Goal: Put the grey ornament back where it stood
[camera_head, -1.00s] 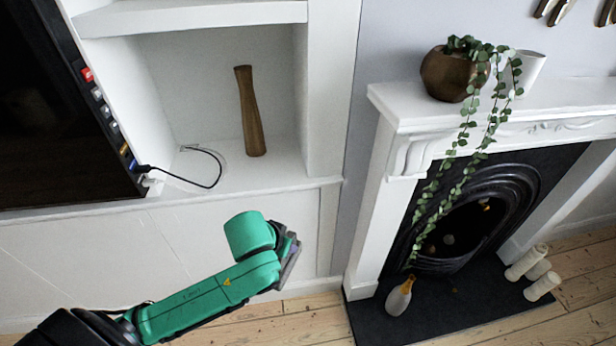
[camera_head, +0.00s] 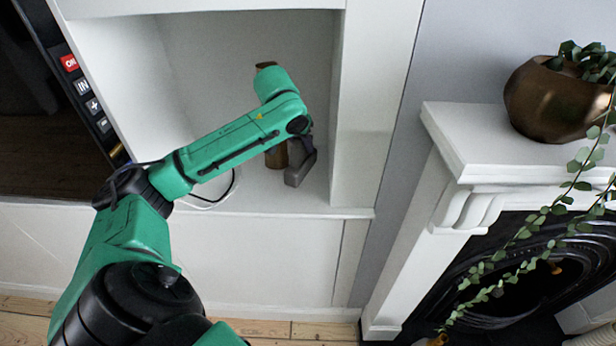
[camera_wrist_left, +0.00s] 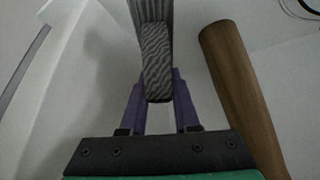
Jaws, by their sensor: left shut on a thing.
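The grey ornament (camera_wrist_left: 157,60), with a wavy grain pattern, is between the two purple fingers of my left gripper (camera_wrist_left: 158,98) in the left wrist view. My left gripper is shut on it. In the head view the left gripper (camera_head: 300,168) is inside the white alcove, near the shelf's right part. My right gripper is not in view.
A tall brown wooden vase (camera_head: 276,156) stands on the alcove shelf (camera_head: 265,203), mostly behind my arm; it also shows right of the ornament in the wrist view (camera_wrist_left: 240,95). A black cable (camera_head: 232,186) lies left. A mantelpiece (camera_head: 465,140) with a bronze pot (camera_head: 550,98) is right.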

